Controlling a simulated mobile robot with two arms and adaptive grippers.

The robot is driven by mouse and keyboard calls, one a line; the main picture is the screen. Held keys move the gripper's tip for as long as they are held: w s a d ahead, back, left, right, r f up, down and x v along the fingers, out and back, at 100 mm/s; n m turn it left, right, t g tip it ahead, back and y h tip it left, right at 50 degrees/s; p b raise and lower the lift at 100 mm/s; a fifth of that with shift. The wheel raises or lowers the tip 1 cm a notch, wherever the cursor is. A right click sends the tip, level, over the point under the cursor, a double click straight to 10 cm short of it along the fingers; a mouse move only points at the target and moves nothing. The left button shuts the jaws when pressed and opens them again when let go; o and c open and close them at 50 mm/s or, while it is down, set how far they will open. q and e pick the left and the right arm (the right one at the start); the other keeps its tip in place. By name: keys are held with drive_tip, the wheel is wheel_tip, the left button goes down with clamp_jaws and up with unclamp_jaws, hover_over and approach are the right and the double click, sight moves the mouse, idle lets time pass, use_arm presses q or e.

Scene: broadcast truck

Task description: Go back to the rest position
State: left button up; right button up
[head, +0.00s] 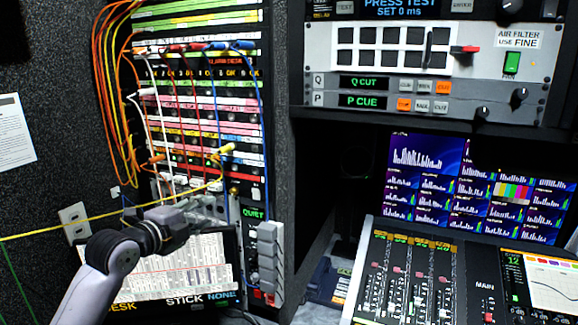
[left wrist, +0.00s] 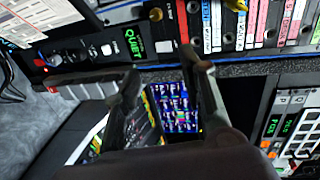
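My left arm comes in from the lower left of the head view. Its gripper (head: 206,212) is in front of the lower patch bay, just above the script screen. In the left wrist view the two fingers of the left gripper (left wrist: 167,72) stand well apart, with nothing between them but the background. The patch bay (head: 215,125) holds several coloured cables and strips. I cannot tell whether the gripper touches anything. My right gripper is in neither view.
A yellow cable (head: 60,230) runs across the left, close to my arm. The script screen (head: 190,265) and the QUIET panel (head: 254,240) are near the gripper. The mixing console (head: 415,280) and monitor wall (head: 425,180) stand at right, under the rack panel (head: 330,50).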

use_arm(q)
drive_tip(key=s+d+f+n+g+y, duration=0.1)
drive_tip(key=s+d+f+n+g, duration=0.15)
drive_tip(key=s+f, duration=0.5)
drive_tip(key=s+d+f+n+g+y, duration=0.15)
drive_tip(key=s+f+n, duration=0.3)
drive_tip(key=f, duration=0.55)
drive_tip(key=s+d+f+n+g, duration=0.1)
drive_tip(key=s+f+n+g, duration=0.15)
drive_tip(key=s+f, duration=0.55)
drive_tip(key=s+a+f+n+g+y, duration=0.1)
drive_tip(key=s+f+n+g, duration=0.2)
drive_tip(key=s, duration=0.5)
drive_tip(key=s+a+f+n+y, duration=0.1)
drive_tip(key=s+f+n, duration=0.25)
drive_tip(key=s, duration=0.35)
drive_tip(key=s+a+f+n+g+y, duration=0.1)
drive_tip(key=s+f+n+g, duration=0.2)
drive_tip(key=s, duration=0.5)
wheel_tip(320, 180, down, 27)
drive_tip(key=s, duration=0.1)
drive_tip(key=s+a+f+g+b, duration=0.1)
drive_tip(key=s+a+f, duration=0.2)
drive_tip(key=s+f, duration=1.3)
drive_tip(key=shift+s, duration=0.3)
drive_tip(key=shift+g, duration=0.25)
drive_tip(key=shift+c, duration=0.3)
